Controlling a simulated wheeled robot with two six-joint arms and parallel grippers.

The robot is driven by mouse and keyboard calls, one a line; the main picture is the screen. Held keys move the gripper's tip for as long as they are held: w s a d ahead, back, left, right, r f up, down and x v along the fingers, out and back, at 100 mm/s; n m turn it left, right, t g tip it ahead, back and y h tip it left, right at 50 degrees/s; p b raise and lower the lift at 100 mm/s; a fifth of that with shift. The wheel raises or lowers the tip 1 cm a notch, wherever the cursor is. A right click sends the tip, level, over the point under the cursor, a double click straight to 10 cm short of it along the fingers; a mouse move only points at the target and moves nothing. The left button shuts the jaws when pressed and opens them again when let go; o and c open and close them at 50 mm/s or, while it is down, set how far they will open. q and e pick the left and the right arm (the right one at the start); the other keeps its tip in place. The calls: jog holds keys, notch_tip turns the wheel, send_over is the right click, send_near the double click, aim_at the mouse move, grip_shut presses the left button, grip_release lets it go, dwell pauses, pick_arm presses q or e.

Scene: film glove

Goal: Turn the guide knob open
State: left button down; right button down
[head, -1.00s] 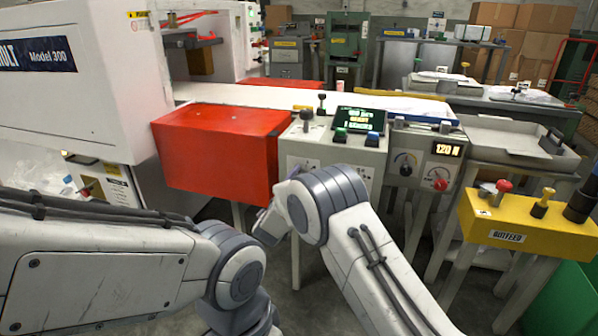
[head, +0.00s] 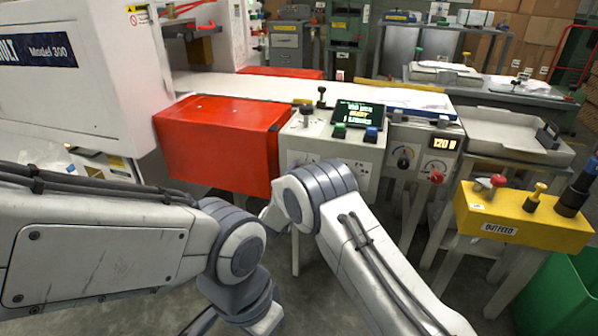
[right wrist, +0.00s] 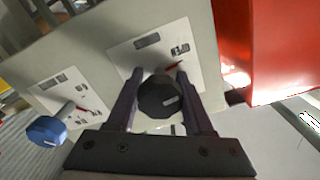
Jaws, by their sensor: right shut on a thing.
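In the right wrist view a black faceted knob (right wrist: 160,98) with a pale mark stands on a white label plate (right wrist: 150,50) on the grey control box. My right gripper (right wrist: 160,74) has its two dark fingers on either side of this knob and is shut on it. A blue knob (right wrist: 47,131) with a red pointer sits on the neighbouring plate, apart from the gripper. In the head view my right arm hides the gripper and the knob. My left gripper is out of view; only the left arm shows.
In the head view a red cover (head: 222,145) borders the grey control box (head: 345,150), which carries a lit screen (head: 358,115). A gauge panel reading 120 (head: 422,160) is to its right. A yellow outfeed box (head: 520,217) stands at the right. Grey floor lies below.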

jog(key=shift+a+f, duration=0.1)
jog(key=shift+f, duration=0.05)
jog(key=shift+c, duration=1.4)
grip_release()
jog(key=p+v, duration=0.2)
jog(key=v, duration=0.8)
jog(key=shift+s, duration=0.25)
